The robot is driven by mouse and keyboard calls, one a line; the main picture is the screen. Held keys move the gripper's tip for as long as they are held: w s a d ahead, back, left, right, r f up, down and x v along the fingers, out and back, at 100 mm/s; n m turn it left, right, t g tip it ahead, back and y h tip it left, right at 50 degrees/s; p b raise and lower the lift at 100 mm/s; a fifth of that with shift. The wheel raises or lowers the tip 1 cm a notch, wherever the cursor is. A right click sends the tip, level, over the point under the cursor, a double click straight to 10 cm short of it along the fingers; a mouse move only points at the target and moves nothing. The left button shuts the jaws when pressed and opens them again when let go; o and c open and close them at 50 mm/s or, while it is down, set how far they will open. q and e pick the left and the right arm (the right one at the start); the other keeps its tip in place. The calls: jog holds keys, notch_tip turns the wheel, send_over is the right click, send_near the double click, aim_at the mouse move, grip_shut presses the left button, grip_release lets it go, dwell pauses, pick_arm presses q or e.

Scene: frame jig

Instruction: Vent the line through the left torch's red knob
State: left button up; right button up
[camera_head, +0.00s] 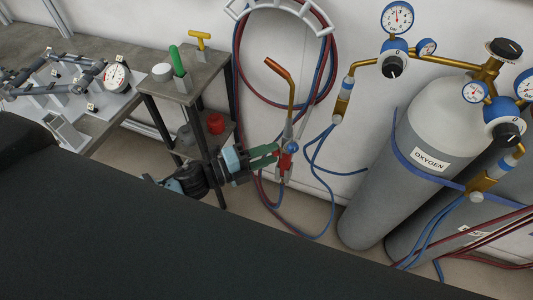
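One torch (290,112) with a bent copper tip hangs upright against the wall, left of the gas cylinders. Its valve body carries a blue knob (292,147) and, just below and left of it, a red knob (283,164). My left gripper (278,153) reaches in from the left, and its green fingertips are right at the knobs. The fingers partly cover the valve body, so I cannot tell whether they touch or close on the red knob. My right gripper is out of view.
A grey oxygen cylinder (378,190) with gauges stands to the right. Coiled red and blue hoses hang on a wall hook (283,5). A small stand (205,78) holds a green-handled tool (178,61) and a yellow T-handle (200,38). A frame jig (55,75) lies at left.

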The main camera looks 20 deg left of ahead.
pick_arm(q)
jog(key=shift+o, duration=0.5)
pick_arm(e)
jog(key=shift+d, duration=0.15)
pick_arm(q)
jog(key=shift+s+a, duration=0.2)
jog(key=b+v, duration=0.1)
jog(key=v, duration=0.6)
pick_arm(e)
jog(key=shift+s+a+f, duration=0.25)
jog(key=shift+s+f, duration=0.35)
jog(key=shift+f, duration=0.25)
pick_arm(q)
jog(key=shift+a, duration=0.15)
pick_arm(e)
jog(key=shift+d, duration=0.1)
